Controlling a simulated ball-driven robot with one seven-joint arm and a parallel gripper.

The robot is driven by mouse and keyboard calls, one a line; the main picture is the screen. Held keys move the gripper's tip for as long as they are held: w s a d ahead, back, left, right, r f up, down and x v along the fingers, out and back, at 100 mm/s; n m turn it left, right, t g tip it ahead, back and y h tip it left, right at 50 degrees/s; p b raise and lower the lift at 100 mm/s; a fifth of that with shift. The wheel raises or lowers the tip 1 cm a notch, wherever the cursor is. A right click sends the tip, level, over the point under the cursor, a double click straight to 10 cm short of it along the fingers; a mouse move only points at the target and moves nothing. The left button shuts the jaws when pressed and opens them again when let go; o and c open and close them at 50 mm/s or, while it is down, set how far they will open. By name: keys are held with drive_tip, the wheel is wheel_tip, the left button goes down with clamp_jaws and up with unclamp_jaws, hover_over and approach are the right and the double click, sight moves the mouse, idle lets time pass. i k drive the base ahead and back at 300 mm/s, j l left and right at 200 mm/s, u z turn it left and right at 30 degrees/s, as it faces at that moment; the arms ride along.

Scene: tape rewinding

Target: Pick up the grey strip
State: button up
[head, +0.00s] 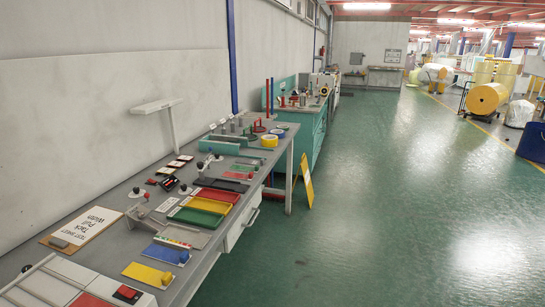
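A long grey workbench (105,240) runs along the wall on the left. A row of flat coloured trays lies on it: a red tray (217,194), a yellow tray (207,205) and a green tray (194,217). A pale grey strip-like piece (186,232) lies at the near side of the green tray, with small coloured marks along its near edge. I cannot tell for certain whether this is the grey strip. Smaller flat green and red pieces lie farther along the bench. My gripper is not in view.
A blue block (166,253) and a yellow plate (147,273) lie nearer. A clipboard-like sheet (85,228) lies at left. Tape rolls (268,141) and a teal cabinet (309,120) stand farther back. A yellow sign (304,182) leans beside the bench.

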sight(241, 161)
drive_tip(key=i, duration=1)
drive_tip(key=i+l+u, duration=0.1)
drive_tip(key=i, duration=0.85)
